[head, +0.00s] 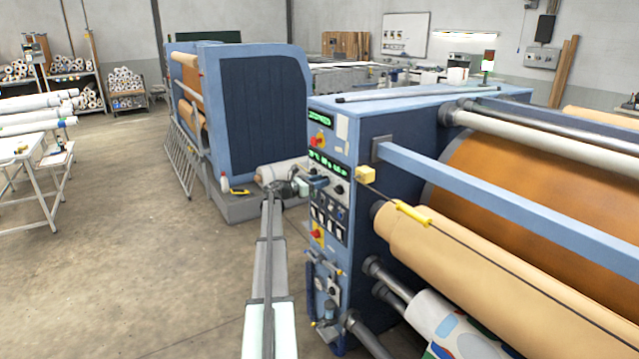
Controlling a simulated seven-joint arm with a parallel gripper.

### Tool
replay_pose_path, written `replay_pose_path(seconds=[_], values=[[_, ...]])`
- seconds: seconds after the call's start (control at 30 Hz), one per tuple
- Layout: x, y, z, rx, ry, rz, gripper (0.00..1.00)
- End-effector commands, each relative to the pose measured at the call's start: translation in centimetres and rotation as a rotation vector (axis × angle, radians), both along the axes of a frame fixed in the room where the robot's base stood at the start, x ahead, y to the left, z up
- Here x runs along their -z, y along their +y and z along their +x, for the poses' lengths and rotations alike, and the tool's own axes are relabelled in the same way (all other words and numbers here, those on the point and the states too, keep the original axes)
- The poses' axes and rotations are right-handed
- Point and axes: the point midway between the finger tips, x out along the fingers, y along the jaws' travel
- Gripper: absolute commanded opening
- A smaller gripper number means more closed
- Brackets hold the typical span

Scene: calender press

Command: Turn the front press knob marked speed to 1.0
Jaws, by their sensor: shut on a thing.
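The front press's control panel (328,210) is on the blue end of the press, right of centre in the head view. It carries green displays, dark knobs, switches and red buttons. My gripper (319,182) reaches the panel from the left, just below the lower green display. It is shut on a knob there, which the jaws mostly hide. Another dark knob (339,189) shows just right of the jaws. The lettering beside the knobs and the speed reading are too small to read.
A yellow box (365,174) sticks out right of the panel, near a blue crossbar (470,190) and a tan roll (480,256). A second blue machine (255,105) stands behind. Floor to the left is open.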

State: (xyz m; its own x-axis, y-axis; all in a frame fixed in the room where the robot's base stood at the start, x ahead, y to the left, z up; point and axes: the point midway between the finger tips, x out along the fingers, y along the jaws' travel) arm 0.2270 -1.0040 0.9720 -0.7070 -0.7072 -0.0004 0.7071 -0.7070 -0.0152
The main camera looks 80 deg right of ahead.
Motion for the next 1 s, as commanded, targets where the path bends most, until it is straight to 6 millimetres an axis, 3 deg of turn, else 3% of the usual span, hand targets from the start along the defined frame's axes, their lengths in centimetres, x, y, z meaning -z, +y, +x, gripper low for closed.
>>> replay_pose_path(seconds=[0.1, 0.13, 0.37, 0.73, 1.0], values=[[0.0, 0.0, 0.0, 0.000, 0.001, 0.001, 0.08], [0.0, 0.0, 0.0, 0.000, 0.001, 0.001, 0.42], [0.0, 0.0, 0.0, 0.000, 0.001, 0.001, 0.64], [0.0, 0.5, 0.5, -0.001, 0.000, 0.000, 0.64], [0.0, 3.6, 3.4, -0.003, 0.000, 0.000, 0.64]])
